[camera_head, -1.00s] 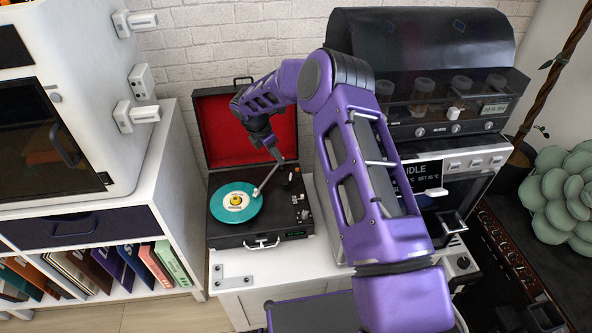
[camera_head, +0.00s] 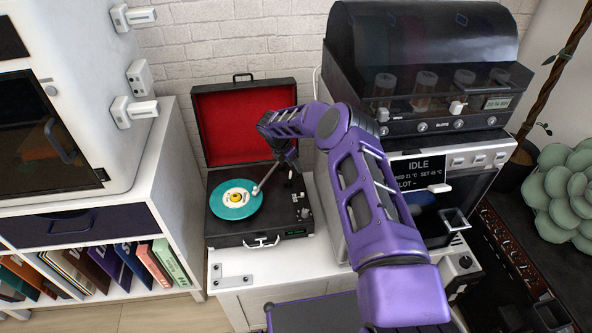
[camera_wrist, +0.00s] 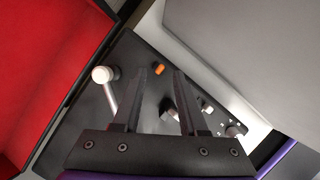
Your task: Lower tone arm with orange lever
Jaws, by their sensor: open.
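The black record player (camera_head: 222,239) stands open on a white cabinet, its red-lined lid (camera_head: 225,125) up. A teal record (camera_head: 222,205) lies on it. The pale tone arm (camera_head: 263,182) reaches over the record's right edge; whether it touches is too small to tell. In the wrist view, the tone arm's white round end (camera_wrist: 101,75) is left of my fingers. The small orange lever (camera_wrist: 159,69) appears by the left fingertip; contact cannot be told. My gripper (camera_wrist: 168,71) is open and empty. In the head view, my gripper (camera_head: 288,160) covers the deck's back right, hiding the lever.
A grey machine (camera_head: 420,165) with a display stands close right of the record player. The raised lid is close behind my gripper. A white shelf (camera_head: 165,165) with record sleeves stands at left. The cabinet top (camera_head: 290,260) in front is mostly clear.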

